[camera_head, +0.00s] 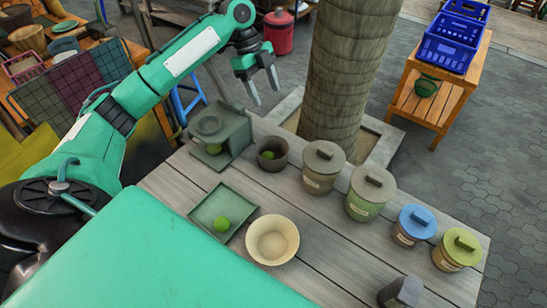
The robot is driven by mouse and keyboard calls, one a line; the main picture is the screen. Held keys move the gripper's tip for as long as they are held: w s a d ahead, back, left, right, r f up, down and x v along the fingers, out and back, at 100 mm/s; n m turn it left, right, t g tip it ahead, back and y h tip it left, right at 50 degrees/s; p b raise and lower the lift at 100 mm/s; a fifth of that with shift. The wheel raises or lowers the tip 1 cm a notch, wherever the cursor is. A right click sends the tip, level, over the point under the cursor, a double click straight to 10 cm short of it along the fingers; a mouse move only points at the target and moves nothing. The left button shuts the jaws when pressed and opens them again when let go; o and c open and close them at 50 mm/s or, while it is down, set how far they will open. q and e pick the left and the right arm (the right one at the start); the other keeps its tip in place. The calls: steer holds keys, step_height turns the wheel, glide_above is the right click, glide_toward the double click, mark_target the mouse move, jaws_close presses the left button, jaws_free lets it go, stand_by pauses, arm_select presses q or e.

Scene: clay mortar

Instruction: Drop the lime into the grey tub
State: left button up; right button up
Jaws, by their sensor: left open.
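A lime (222,224) lies in a square green tray (203,214) on the grey plank table. A second green fruit (268,155) sits inside a small round dark grey tub (284,161). A third green fruit (214,148) shows in the lower opening of a grey-green stand (238,139) at the table's left end. My left gripper (266,96) is open and empty, raised above and beyond the stand and the tub, fingers pointing down. My right gripper is not in view.
A cream bowl (273,239) stands beside the tray. Several lidded pots, including a blue-lidded one (416,222), line the far side. A dark grey container (402,292) is at the front right. A tree trunk (348,70) rises just behind the table.

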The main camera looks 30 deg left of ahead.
arm_select(q)
step_height(320, 180, up, 6)
steer(key=shift+f, duration=0.1)
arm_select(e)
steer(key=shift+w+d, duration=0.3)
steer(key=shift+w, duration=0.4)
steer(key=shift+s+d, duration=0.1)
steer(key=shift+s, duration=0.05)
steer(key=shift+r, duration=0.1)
